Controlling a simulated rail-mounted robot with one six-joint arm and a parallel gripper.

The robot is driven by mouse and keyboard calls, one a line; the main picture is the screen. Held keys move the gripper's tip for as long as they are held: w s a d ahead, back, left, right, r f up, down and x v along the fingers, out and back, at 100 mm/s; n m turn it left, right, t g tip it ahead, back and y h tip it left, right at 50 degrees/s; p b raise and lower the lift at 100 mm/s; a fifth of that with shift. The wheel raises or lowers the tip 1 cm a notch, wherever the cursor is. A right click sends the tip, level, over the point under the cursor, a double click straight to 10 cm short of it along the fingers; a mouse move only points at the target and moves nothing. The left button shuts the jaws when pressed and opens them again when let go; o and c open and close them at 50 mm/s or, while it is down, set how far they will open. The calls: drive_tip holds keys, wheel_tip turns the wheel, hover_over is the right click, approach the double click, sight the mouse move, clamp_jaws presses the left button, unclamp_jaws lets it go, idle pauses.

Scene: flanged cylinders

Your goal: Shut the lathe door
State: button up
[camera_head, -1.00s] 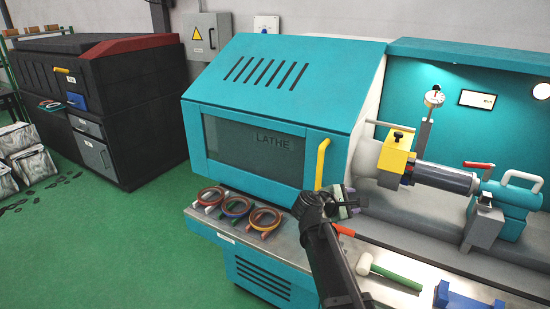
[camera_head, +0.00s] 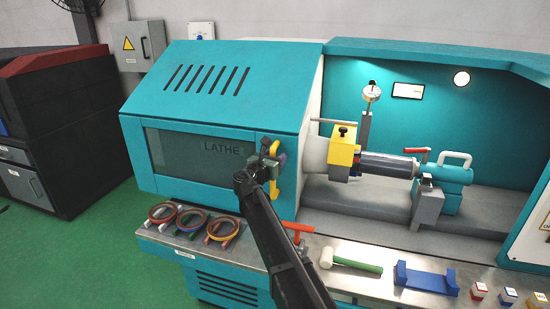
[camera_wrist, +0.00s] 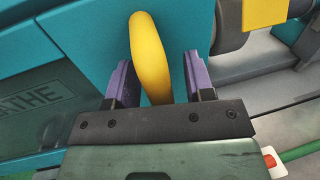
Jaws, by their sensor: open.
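The lathe door (camera_head: 215,95) is a teal cover with slots and a dark window marked LATHE. It stands at the left of the lathe, and the bay to its right is open. Its yellow handle (camera_head: 273,180) is upright near the door's right edge, partly hidden by my gripper (camera_head: 271,164). In the wrist view the yellow handle (camera_wrist: 149,60) stands between the two purple fingers of my gripper (camera_wrist: 160,80). The fingers are open, with a gap showing on the right side of the handle. The handle's lower end is hidden behind the gripper body.
The open bay shows a yellow block (camera_head: 343,147), a dark cylinder (camera_head: 388,165) and a teal tailstock (camera_head: 455,175). A red-handled part (camera_head: 297,230) stands near my arm.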

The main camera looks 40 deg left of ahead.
drive_tip(key=shift+w+a, duration=0.1)
drive_tip(key=shift+w, duration=0.15)
clamp_jaws()
